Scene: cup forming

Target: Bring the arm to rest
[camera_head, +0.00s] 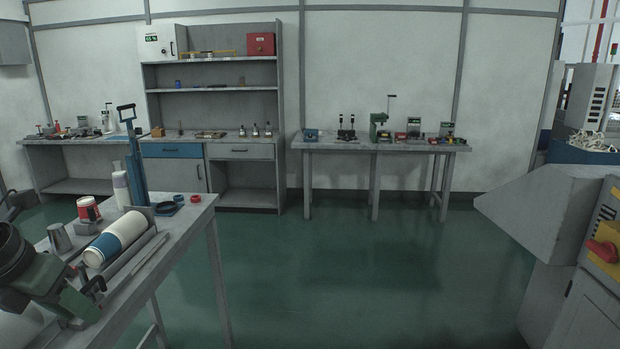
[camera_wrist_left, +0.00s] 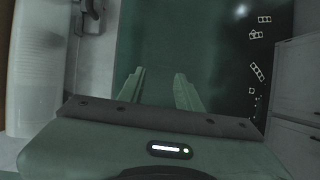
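My left arm comes in at the lower left of the head view, with my left gripper (camera_head: 92,282) over the near part of the grey table (camera_head: 180,228). The left wrist view shows the two green fingers of this gripper (camera_wrist_left: 158,88) standing apart. Only dark green floor shows between them, so it is open and empty. A blue and white cup-shaped roll (camera_head: 118,238) lies on its side in a grey holder just beyond the gripper in the head view. Whether they touch is unclear. My right gripper is not in view.
A red and white cup (camera_head: 88,209), a metal cup (camera_head: 59,238), a white bottle (camera_head: 121,189) and a blue upright press (camera_head: 135,160) stand on the table. Grey machinery (camera_head: 545,215) stands at right. The green floor (camera_head: 380,270) between is clear.

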